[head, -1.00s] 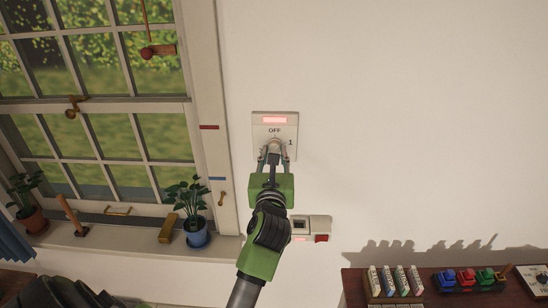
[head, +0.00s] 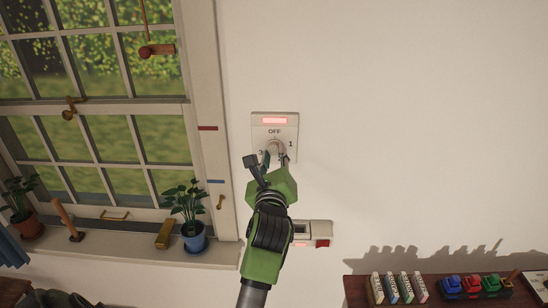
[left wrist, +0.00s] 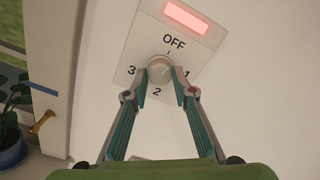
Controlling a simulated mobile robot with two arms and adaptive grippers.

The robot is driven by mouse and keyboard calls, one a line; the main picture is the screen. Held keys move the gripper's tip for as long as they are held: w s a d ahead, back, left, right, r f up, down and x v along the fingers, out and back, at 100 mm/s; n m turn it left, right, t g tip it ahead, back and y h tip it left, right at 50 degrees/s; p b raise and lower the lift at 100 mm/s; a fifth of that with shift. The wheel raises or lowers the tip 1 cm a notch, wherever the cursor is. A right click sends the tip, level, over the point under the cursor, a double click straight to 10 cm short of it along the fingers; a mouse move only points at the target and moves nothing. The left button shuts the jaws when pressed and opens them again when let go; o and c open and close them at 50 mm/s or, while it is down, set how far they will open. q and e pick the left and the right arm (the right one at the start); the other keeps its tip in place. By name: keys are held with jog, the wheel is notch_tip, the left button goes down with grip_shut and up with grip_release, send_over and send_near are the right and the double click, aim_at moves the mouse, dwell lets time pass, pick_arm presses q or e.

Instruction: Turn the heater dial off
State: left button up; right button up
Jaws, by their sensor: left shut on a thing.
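The heater dial (left wrist: 159,68) is a round pale knob on a white wall plate (head: 290,153) beside the window. The plate is marked OFF at top, with 1, 2 and 3 around the knob. A short mark shows between the knob and OFF; I cannot tell which way the knob itself points. The light bar (head: 274,121) above it glows pinkish red. My left gripper (head: 276,155) is shut on the dial, its fingers on either side of the knob, also in the left wrist view (left wrist: 162,82). My right gripper is not in view.
A small switch box (head: 318,233) with a red button sits on the wall just below, beside my forearm. The window sill (head: 115,243) at left holds plants and a hammer. A dark shelf (head: 440,294) with small items stands at lower right. The wall at right is clear.

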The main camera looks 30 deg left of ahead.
pick_arm(q)
jog(key=shift+f, duration=0.2)
jog(key=o, duration=1.1)
jog(key=shift+r, duration=0.1)
notch_tip(320, 180, up, 10)
